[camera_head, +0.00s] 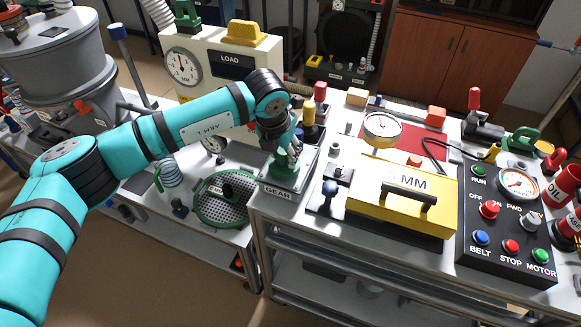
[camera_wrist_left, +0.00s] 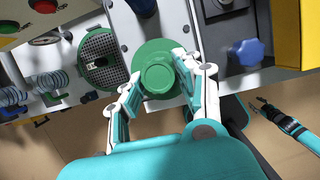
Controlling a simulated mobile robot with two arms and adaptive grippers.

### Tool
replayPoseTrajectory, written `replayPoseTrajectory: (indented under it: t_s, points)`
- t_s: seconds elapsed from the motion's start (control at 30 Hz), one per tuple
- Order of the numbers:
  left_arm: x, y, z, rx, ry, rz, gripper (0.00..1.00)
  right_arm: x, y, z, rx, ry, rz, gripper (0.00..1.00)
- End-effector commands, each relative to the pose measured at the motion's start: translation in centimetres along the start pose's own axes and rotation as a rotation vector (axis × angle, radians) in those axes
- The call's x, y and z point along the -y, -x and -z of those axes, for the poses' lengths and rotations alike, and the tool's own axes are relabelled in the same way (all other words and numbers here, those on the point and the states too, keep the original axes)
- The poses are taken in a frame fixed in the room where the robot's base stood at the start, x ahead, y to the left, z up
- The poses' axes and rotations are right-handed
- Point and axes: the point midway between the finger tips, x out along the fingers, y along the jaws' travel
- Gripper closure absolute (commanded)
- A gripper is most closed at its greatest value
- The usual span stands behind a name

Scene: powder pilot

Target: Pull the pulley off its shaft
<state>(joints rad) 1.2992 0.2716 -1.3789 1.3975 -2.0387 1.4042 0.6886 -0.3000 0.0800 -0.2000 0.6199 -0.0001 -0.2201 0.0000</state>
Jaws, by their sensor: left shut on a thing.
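The green round pulley (camera_wrist_left: 157,72) shows in the left wrist view, with a stepped round hub on its face. In the head view the pulley (camera_head: 284,168) is partly hidden by my left gripper (camera_head: 290,153), above a grey plate marked GEAR (camera_head: 278,193). My left gripper (camera_wrist_left: 157,69) is shut on the pulley, one finger on each side. I cannot see the shaft, or whether the pulley is clear of it. What looks like my right gripper (camera_wrist_left: 259,102) is low at the right of the left wrist view, away from the pulley. Its jaws are too small to read.
A green-rimmed perforated disc (camera_head: 224,200) lies left of the GEAR plate. A yellow MM box (camera_head: 385,215) and a blue knob (camera_head: 330,187) are to the right. The LOAD box (camera_head: 205,85) stands behind my arm. A control panel (camera_head: 505,235) is at far right.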

Motion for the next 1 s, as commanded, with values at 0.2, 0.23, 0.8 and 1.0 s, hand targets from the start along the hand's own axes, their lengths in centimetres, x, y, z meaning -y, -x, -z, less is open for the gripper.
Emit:
replayPoseTrajectory:
  t_s: [0.2,0.23,0.8,1.0]
  points:
    - [0.0,0.1,0.0,0.001,0.0,0.0,1.0,0.0,0.0,0.0,0.0,0.0,0.0,0.6]
    - [0.0,0.1,-0.1,0.001,0.0,0.0,1.0,0.0,0.0,0.0,0.0,0.0,0.0,0.6]
    - [0.0,1.2,-0.6,0.007,0.001,0.0,1.0,0.0,0.2,0.0,0.0,0.0,0.0,0.6]
    - [-0.1,1.6,-0.8,0.011,0.002,0.0,1.0,0.0,0.2,0.1,0.0,0.0,0.0,0.6]
